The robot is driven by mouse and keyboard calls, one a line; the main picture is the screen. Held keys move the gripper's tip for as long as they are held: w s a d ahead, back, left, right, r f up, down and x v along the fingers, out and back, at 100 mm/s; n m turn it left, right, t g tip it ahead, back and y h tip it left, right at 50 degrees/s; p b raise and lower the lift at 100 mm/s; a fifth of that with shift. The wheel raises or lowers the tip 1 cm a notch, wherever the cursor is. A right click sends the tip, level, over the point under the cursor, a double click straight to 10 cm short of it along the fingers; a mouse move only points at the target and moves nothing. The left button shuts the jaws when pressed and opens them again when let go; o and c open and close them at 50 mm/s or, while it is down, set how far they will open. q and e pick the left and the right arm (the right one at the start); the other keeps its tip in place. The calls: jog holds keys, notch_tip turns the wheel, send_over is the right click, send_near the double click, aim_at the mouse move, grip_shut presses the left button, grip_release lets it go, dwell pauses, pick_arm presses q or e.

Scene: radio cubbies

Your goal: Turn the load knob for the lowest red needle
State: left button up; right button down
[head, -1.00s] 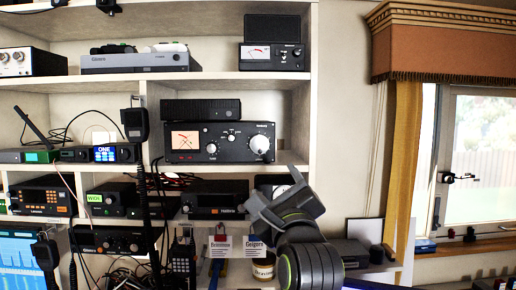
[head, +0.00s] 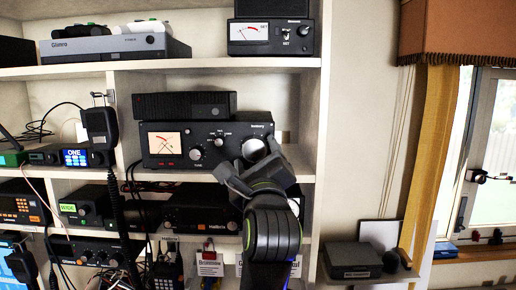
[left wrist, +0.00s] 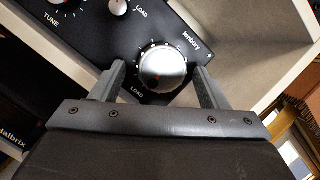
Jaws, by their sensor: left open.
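The black tuner (head: 180,128) stands on the middle shelf in the head view. Its lit meter (head: 166,143) shows red and dark needles; their exact readings are too small to tell. A large silver knob (head: 254,149) sits at its right end. It also shows in the left wrist view (left wrist: 165,66), with a red mark on its face and a LOAD label beside it. My left gripper (head: 251,160) is open, with one finger on each side of this knob; I cannot tell whether they touch it. My right gripper is out of view.
The tune knob (head: 195,153) and a smaller knob (head: 219,142) are left of the large knob. A black box (head: 184,105) lies on the tuner. Another radio (head: 200,210) is below. A meter unit (head: 270,37) stands on the shelf above.

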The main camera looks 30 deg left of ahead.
pick_arm(q)
jog(key=shift+s+r, duration=0.2)
jog(key=shift+s, duration=0.1)
jog(key=shift+c, duration=0.4)
jog(key=shift+w, duration=0.1)
jog(key=c, duration=0.9)
jog(key=m+t+h+p, duration=0.1)
jog(key=m+p, duration=0.1)
jog(key=m, duration=0.2)
jog(key=shift+a+m, duration=0.15)
jog(key=shift+m, duration=0.15)
jog(key=shift+m+t+h+p, duration=0.55)
jog(key=shift+m+h, duration=0.35)
jog(key=shift+m, duration=0.4)
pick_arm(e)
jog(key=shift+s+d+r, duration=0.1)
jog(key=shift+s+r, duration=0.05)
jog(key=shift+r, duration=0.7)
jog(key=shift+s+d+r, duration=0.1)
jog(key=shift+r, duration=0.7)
pick_arm(q)
jog(key=shift+f, duration=0.1)
jog(key=o, duration=0.7)
jog(key=shift+o, duration=1.4)
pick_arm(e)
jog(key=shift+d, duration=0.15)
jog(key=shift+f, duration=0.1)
